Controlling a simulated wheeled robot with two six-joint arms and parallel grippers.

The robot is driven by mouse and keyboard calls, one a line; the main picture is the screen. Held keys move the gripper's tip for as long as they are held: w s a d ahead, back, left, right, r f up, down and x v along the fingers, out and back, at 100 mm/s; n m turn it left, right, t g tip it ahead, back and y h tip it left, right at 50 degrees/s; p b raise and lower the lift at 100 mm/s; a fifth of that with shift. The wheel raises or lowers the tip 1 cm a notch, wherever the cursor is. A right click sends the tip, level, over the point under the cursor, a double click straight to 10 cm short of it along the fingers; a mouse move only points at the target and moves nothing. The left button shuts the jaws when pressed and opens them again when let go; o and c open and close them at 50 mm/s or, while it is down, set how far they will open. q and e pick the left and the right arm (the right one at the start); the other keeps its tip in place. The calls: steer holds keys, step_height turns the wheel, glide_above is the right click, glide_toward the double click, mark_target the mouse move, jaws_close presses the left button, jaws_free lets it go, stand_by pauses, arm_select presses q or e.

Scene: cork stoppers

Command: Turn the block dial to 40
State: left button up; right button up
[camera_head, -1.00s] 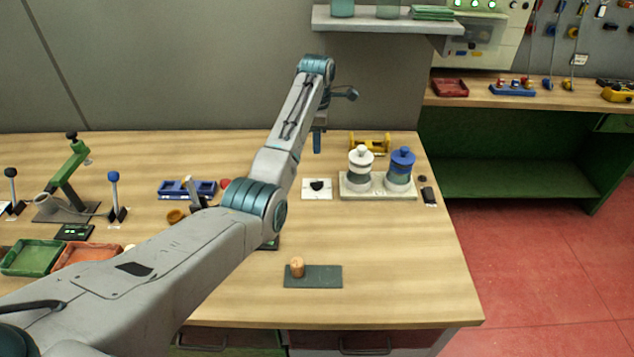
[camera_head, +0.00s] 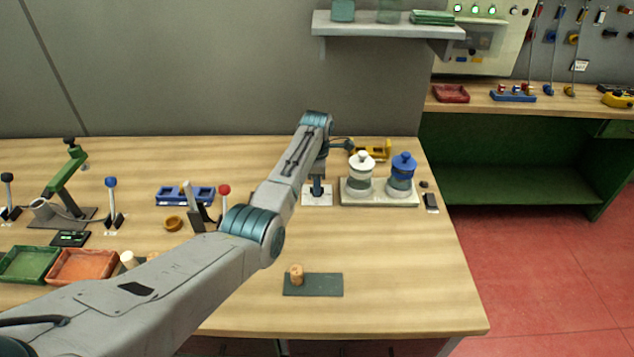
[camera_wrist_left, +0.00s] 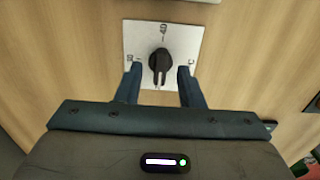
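A dark dial knob (camera_wrist_left: 160,63) sits on a square white plate (camera_wrist_left: 180,38) with small marks along its edges; the marks are too blurred to read surely. A thin pale line shows on the knob's lower part in the left wrist view. My left gripper (camera_wrist_left: 161,84) is open, with one finger on each side of the knob's lower end and gaps visible between. In the head view, my left gripper (camera_head: 317,189) points down over the white plate (camera_head: 309,201) and hides the knob. My right gripper is not in view.
White (camera_head: 360,176) and blue (camera_head: 402,172) topped jars stand on a base just right of the plate. A yellow object (camera_head: 377,150) lies behind them. A cork (camera_head: 296,273) stands on a dark mat (camera_head: 322,286) in front. A red-knobbed lever (camera_head: 224,190) stands left.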

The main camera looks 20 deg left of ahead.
arm_select(q)
steer(key=shift+f, duration=0.5)
steer(key=shift+c, duration=0.2)
jaws_close()
